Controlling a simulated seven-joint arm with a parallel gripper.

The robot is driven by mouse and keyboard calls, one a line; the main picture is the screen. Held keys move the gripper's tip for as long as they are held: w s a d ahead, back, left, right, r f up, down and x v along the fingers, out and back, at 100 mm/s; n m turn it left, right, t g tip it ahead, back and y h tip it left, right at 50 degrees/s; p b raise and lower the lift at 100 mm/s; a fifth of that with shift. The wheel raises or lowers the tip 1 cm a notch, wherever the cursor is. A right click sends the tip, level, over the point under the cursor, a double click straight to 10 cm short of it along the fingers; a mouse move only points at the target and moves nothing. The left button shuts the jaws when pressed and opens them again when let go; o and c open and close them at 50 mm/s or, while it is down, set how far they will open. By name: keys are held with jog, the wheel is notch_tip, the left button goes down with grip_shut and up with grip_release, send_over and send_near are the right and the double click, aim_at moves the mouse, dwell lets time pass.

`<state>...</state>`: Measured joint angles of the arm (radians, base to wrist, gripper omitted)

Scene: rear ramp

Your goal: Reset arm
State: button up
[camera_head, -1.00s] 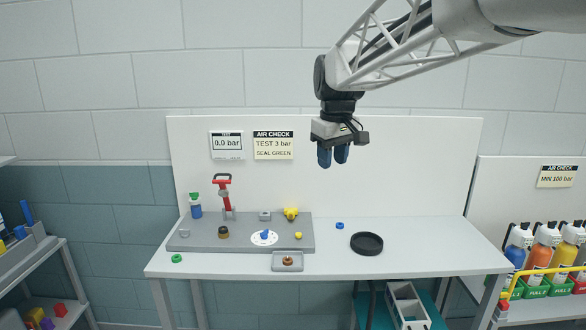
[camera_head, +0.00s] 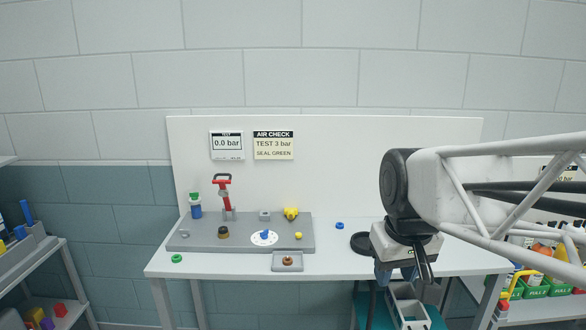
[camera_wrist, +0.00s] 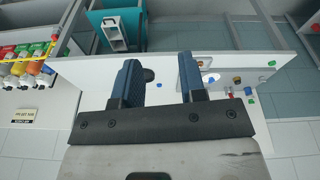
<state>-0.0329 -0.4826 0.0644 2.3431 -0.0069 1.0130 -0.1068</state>
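My gripper (camera_head: 403,272) hangs at the right of the head view, in front of the workbench's right part, pointing down. In the wrist view its two blue fingers (camera_wrist: 158,82) stand apart with nothing between them, so it is open and empty. The white workbench (camera_head: 215,262) carries a grey test board (camera_head: 190,241) on its left half. My arm covers the bench's right end.
A black round dish (camera_head: 361,243) is partly hidden behind my gripper. A blue ring (camera_head: 339,225), a green ring (camera_head: 177,258) and a small grey tray (camera_head: 280,266) lie on the bench. Coloured bottles (camera_wrist: 32,66) stand on a side rack. A shelf (camera_head: 30,262) stands at left.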

jog(key=s+d+f+m, duration=0.1)
jog(key=s+f, duration=0.6)
jog(key=s, duration=0.2)
jog(key=shift+s+d+m, duration=0.15)
jog(key=shift+d+m, duration=0.15)
jog(key=shift+m, duration=0.1)
